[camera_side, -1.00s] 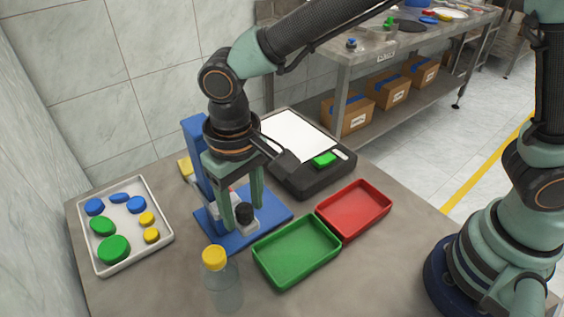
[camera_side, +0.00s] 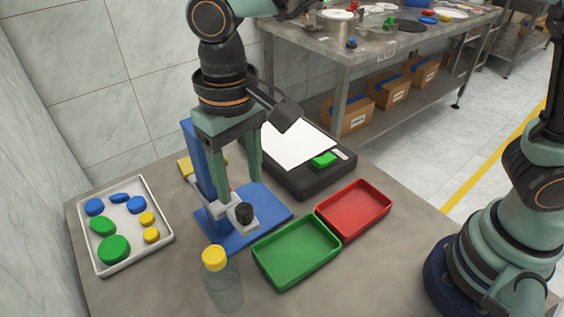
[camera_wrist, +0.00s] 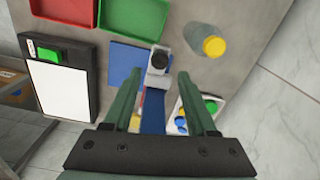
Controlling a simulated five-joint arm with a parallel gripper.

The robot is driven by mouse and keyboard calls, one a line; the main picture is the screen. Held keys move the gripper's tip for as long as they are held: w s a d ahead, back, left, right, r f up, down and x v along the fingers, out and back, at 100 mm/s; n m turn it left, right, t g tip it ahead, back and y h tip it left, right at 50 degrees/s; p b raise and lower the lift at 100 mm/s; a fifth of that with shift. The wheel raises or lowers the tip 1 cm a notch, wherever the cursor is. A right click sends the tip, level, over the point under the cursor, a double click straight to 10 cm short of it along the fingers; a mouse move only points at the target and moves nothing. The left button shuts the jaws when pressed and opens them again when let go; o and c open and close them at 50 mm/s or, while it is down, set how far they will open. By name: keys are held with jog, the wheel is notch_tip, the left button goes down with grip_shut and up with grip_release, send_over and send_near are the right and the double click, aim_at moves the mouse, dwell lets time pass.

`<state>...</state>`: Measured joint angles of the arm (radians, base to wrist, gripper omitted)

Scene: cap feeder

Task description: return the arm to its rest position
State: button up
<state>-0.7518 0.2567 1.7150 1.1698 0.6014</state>
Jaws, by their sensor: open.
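My gripper (camera_side: 240,183) is open and empty, pointing down above the blue stand (camera_side: 268,213) in the side view. In the wrist view its two fingers (camera_wrist: 162,85) are spread on either side of the stand's upright, with clear space between them. The stand carries a grey holder with a black knob (camera_side: 244,212) at its front; the knob also shows in the wrist view (camera_wrist: 159,60). The fingertips appear above the holder, and I see nothing between them.
A white tray (camera_side: 168,238) with blue, green and yellow caps lies left. A yellow-capped bottle (camera_side: 223,285) stands in front. Green (camera_side: 297,252) and red (camera_side: 354,209) trays are right of the stand. A black device (camera_side: 318,178) with a white top is behind.

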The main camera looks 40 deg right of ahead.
jog(key=shift+r, duration=0.85)
jog(key=shift+d, duration=0.2)
jog(key=s+d+r+m+t, duration=0.1)
jog(key=d+t, duration=0.1)
jog(key=d, duration=1.2)
jog(key=s+d+r+t, duration=0.1)
jog(key=d+r+t, duration=0.1)
jog(key=d, duration=1.2)
jog(key=shift+r+m+t, duration=0.25)
jog(key=shift+m+t, duration=0.15)
jog(key=shift+t, duration=0.4)
